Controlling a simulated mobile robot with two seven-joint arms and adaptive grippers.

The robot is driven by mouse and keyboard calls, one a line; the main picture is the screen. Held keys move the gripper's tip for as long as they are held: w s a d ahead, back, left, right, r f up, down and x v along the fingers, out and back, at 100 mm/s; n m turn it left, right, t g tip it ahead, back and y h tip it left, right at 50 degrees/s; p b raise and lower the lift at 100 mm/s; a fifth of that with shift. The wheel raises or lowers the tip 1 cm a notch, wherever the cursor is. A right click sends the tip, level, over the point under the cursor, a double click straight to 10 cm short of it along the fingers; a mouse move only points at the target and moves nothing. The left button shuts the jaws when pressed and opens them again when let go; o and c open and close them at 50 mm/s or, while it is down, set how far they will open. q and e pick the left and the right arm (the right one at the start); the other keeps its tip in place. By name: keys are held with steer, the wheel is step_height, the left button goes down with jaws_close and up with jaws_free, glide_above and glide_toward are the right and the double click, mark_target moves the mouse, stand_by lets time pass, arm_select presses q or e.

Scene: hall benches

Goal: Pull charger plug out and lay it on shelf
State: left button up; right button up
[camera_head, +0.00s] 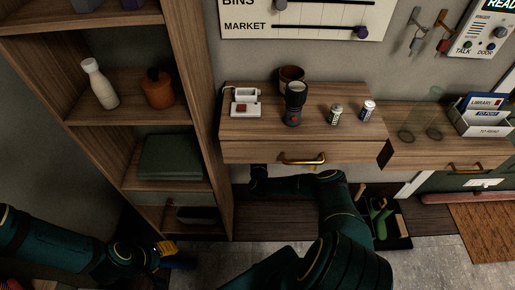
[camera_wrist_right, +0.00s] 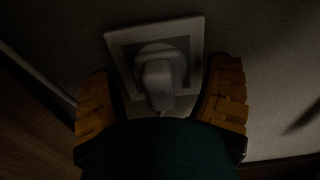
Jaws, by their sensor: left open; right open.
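In the right wrist view a pale charger plug (camera_wrist_right: 160,82) sits in a square white wall socket (camera_wrist_right: 118,45). The open yellow fingers of my right gripper (camera_wrist_right: 163,88) stand on either side of the plug, with a gap on each side. In the head view the plug and socket are hidden below the wooden wall shelf with a drawer (camera_head: 240,152), and my right arm reaches in under it. My left gripper (camera_head: 166,250) is open and empty at lower left, in front of the tall shelf unit (camera_head: 185,75).
On the wall shelf stand a white box with a red part (camera_head: 245,103), a dark torch (camera_head: 294,104), a brown pot (camera_head: 291,75) and two small cans (camera_head: 336,114). Glasses (camera_head: 408,130) and a letter holder (camera_head: 480,121) stand further right. A tool crate (camera_head: 390,228) is on the floor.

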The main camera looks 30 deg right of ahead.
jaws_close()
steer(key=shift+s, duration=0.1)
stand_by(0.4)
steer(key=shift+s+a+r+p, duration=0.1)
steer(key=shift+s+a+p, duration=0.1)
steer(key=shift+s+p, duration=0.15)
steer(key=shift+p+v, duration=1.65)
steer(key=shift+v, duration=0.85)
